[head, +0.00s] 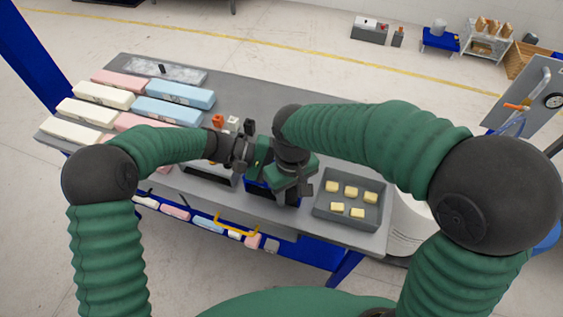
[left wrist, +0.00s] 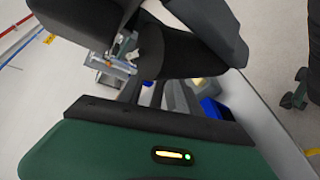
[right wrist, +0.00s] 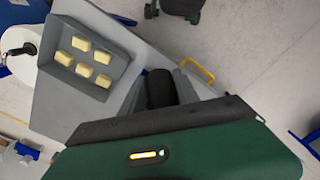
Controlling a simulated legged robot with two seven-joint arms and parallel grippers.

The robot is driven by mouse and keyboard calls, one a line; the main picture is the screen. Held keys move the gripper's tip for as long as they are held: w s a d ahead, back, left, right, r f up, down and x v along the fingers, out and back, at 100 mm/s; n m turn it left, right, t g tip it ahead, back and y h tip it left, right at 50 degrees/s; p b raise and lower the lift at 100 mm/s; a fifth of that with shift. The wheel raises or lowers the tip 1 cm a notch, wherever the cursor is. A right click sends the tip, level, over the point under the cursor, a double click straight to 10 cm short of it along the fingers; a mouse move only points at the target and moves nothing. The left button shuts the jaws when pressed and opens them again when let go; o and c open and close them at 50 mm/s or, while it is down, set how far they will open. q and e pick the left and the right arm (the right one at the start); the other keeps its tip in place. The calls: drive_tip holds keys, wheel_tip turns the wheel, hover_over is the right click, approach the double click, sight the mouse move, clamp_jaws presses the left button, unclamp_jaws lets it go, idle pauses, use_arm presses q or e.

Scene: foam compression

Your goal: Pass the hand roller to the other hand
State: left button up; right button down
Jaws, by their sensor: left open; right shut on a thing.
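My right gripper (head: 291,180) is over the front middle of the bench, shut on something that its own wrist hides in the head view. In the right wrist view a black cylinder (right wrist: 162,88), which looks like part of the hand roller, sits between the grey fingers. My left gripper (head: 257,157) is open, close beside the right one on its left. In the left wrist view the left fingers (left wrist: 156,95) show below large dark parts of my other arm. I cannot tell whether the left fingers touch the roller.
A grey tray (head: 322,214) with several yellow foam blocks stands at the right of the bench (head: 270,92). Pink, cream and blue foam slabs (head: 172,111) lie at the left. Small orange (head: 217,121) and white (head: 233,122) items stand behind my left wrist. The back right bench top is clear.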

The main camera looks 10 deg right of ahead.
use_arm(q)
drive_tip(key=shift+s+d, duration=0.1)
drive_tip(key=shift+d, duration=0.05)
use_arm(e)
drive_tip(key=shift+a, duration=0.2)
use_arm(q)
drive_tip(key=shift+a, duration=0.2)
drive_tip(key=shift+c, duration=0.4)
drive_tip(key=shift+c, duration=1.1)
use_arm(e)
drive_tip(key=shift+a, duration=0.1)
use_arm(q)
clamp_jaws()
drive_tip(key=shift+d, duration=0.1)
use_arm(e)
drive_tip(key=shift+d, duration=0.2)
drive_tip(key=c, duration=1.3)
unclamp_jaws()
drive_tip(key=o, duration=0.5)
drive_tip(key=shift+a, duration=0.1)
drive_tip(key=shift+c, duration=0.2)
